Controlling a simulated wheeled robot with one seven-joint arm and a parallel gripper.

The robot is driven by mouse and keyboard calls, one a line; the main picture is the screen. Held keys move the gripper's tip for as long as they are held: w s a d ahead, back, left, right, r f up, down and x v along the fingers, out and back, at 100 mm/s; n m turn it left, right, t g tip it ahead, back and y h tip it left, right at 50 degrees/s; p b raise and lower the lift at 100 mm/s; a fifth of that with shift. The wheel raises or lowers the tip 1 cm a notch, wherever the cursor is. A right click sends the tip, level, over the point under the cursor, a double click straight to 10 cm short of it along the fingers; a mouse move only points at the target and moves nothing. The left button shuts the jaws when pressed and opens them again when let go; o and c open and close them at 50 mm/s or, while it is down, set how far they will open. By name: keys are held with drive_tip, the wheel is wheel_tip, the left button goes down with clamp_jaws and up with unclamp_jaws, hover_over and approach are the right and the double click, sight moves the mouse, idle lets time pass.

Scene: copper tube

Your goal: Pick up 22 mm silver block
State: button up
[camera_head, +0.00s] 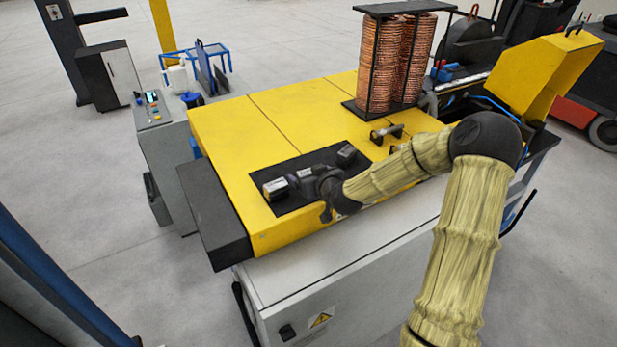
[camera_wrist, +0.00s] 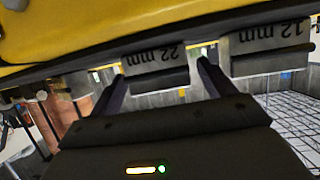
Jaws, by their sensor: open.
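The 22 mm silver block (camera_wrist: 155,58) shows in the wrist view, its printed label upside down. My gripper (camera_wrist: 162,74) is open, with one finger toward each side of this block. I cannot tell whether the fingers touch it. In the head view my gripper (camera_head: 308,180) is low over the black mat (camera_head: 291,207) on the yellow machine top and hides most of what lies just under it. The 22 mm block is not clearly seen there.
A 12 mm block (camera_wrist: 270,48) is close to the right finger in the wrist view. In the head view a silver block (camera_head: 276,188) sits at the mat's left end and a dark block (camera_head: 347,153) farther right. A rack of copper coils (camera_head: 385,65) stands behind.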

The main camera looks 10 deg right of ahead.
drive_tip(key=shift+r, duration=0.1)
drive_tip(key=c, duration=1.5)
drive_tip(key=shift+c, duration=0.2)
wheel_tip(320, 180, up, 10)
drive_tip(key=b, duration=0.3)
drive_tip(key=shift+w, duration=0.1)
